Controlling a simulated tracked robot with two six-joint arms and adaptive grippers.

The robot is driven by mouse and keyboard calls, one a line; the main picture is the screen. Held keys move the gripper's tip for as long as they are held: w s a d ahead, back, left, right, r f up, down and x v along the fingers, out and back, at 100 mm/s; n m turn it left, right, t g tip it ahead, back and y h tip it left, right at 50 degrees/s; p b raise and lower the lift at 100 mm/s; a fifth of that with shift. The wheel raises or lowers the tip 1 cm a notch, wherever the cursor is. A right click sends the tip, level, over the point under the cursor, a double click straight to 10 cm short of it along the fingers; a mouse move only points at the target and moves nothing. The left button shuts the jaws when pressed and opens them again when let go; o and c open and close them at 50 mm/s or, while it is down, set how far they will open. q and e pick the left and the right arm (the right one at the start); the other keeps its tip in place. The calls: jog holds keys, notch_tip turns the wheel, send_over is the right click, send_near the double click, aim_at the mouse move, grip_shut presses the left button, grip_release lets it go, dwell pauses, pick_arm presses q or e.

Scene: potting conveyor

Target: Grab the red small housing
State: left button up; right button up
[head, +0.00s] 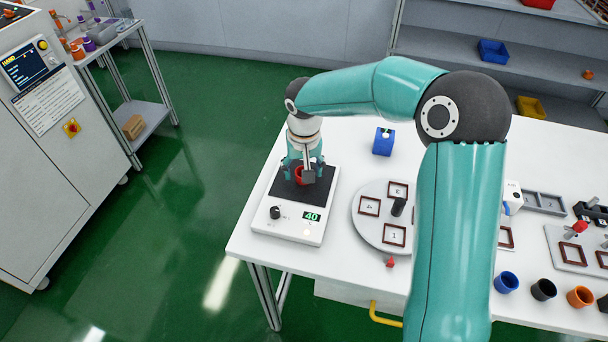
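A small red cup-like housing (299,172) is at the black top of a white heating plate (259,221) whose display reads 40. My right gripper (303,173) points down over the plate, with its teal fingers around the red housing. A grey finger pad hides part of the housing. I cannot tell whether the fingers press on it or whether it rests on the plate. My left gripper is not in view.
A round white fixture (371,233) with square frames stands right of the plate, and a blue block (383,142) behind it. Blue (506,282), black (543,289) and orange (580,296) cups stand at the front right. My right arm hides part of the table.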

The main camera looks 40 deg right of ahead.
jog(key=c, duration=0.7)
jog(key=shift+o, duration=0.2)
jog(key=shift+r, duration=0.1)
